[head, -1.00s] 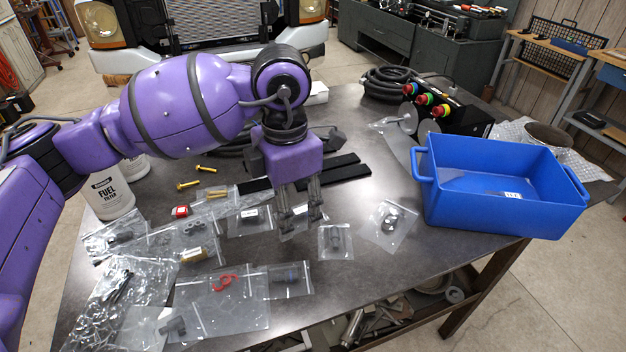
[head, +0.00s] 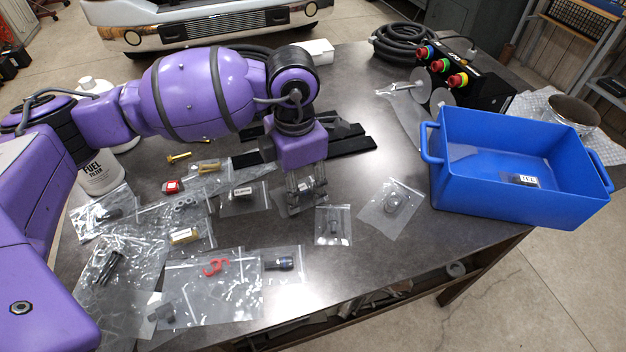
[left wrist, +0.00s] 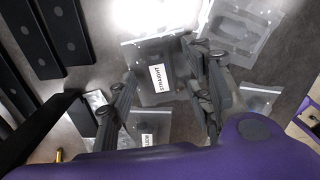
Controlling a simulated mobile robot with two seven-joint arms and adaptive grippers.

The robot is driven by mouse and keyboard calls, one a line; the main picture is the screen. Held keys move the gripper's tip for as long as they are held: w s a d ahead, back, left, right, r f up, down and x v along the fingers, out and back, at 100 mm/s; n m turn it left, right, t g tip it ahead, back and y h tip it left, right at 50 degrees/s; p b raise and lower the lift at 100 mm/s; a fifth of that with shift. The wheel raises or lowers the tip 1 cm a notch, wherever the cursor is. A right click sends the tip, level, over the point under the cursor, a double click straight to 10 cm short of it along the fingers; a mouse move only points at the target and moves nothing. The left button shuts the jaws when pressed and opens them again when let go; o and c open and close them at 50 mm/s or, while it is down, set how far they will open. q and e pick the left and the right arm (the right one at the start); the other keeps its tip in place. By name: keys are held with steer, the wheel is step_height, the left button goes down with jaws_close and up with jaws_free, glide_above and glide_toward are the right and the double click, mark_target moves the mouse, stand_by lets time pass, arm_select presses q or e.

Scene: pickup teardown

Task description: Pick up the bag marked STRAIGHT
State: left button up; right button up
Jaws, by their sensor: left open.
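The bag marked STRAIGHT (left wrist: 157,78) is a clear bag with a dark part and a white label, flat on the grey table in the left wrist view. My left gripper (left wrist: 163,62) is open above it, with one finger on each side of the label. In the head view my left gripper (head: 308,198) points down over the table and mostly hides that bag. I cannot tell whether the fingertips touch it. My right gripper is not in view.
Several other clear bags lie close around, including one with a round part (head: 397,200) and one with a red part (head: 214,267). Black strips (head: 345,147) lie behind the gripper. A blue bin (head: 500,195) holding a labelled item stands at right.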

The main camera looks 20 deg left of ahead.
arm_select(q)
steer(key=shift+f, duration=0.15)
steer(key=shift+c, duration=0.4)
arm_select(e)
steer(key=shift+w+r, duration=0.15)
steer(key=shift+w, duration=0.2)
arm_select(q)
steer(key=c, duration=0.9)
steer(key=shift+c, duration=0.2)
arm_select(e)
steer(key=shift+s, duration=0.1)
